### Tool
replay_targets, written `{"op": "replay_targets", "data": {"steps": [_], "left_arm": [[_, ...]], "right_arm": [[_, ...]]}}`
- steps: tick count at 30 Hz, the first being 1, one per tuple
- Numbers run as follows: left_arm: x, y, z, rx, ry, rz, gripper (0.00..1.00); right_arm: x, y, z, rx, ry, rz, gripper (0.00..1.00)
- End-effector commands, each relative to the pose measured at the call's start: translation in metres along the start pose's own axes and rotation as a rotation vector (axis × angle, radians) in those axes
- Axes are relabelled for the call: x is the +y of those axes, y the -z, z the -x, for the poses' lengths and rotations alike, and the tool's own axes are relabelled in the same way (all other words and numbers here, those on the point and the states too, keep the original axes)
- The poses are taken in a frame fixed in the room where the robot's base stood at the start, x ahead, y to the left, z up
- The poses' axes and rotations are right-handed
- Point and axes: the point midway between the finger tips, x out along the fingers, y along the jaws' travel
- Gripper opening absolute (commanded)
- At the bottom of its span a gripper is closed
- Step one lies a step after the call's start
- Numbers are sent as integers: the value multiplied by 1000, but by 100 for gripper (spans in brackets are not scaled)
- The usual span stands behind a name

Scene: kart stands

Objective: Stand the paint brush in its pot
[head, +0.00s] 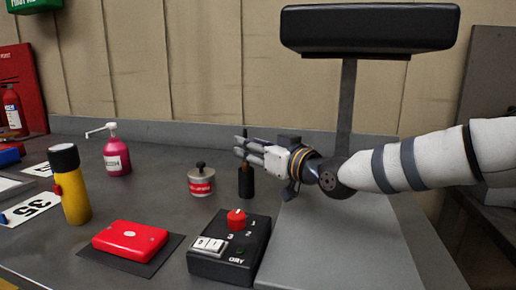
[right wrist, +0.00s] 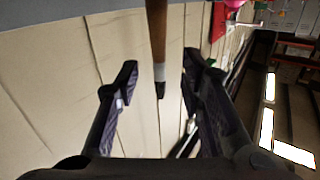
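The paint brush (right wrist: 157,45) shows in the right wrist view as a brown handle with a light band and a dark tip. It lies between the two fingers of my right gripper (right wrist: 158,78), with a gap on each side. In the head view my right gripper (head: 239,149) is at the black pot (head: 246,183), just above it. The brush's dark upper end (head: 245,132) shows above the fingers, and the brush looks upright in the pot. The fingers hide its middle. My left gripper is not in view.
A red-knobbed control box (head: 228,262) stands in front of the pot, and a small tin (head: 201,182) stands to its left. A red case (head: 130,240), a yellow flask (head: 72,190) and a pink pump bottle (head: 117,157) are further left. A black-topped post (head: 347,100) rises behind my arm.

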Motion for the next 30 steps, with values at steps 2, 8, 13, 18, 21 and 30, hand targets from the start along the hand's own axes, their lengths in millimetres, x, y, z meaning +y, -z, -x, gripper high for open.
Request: {"op": "replay_targets", "data": {"steps": [2, 8, 13, 18, 21, 30], "left_arm": [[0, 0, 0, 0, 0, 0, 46], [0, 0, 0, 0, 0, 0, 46], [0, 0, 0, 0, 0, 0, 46], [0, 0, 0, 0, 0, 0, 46], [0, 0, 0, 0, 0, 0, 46], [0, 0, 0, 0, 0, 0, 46]], "right_arm": [[0, 1, 11, 0, 1, 0, 36], [0, 1, 64, 1, -1, -2, 36], [1, 1, 102, 1, -1, -1, 36], [0, 0, 117, 1, -1, 0, 36], [0, 0, 118, 1, 0, 0, 36], [0, 0, 117, 0, 0, 0, 36]]}}
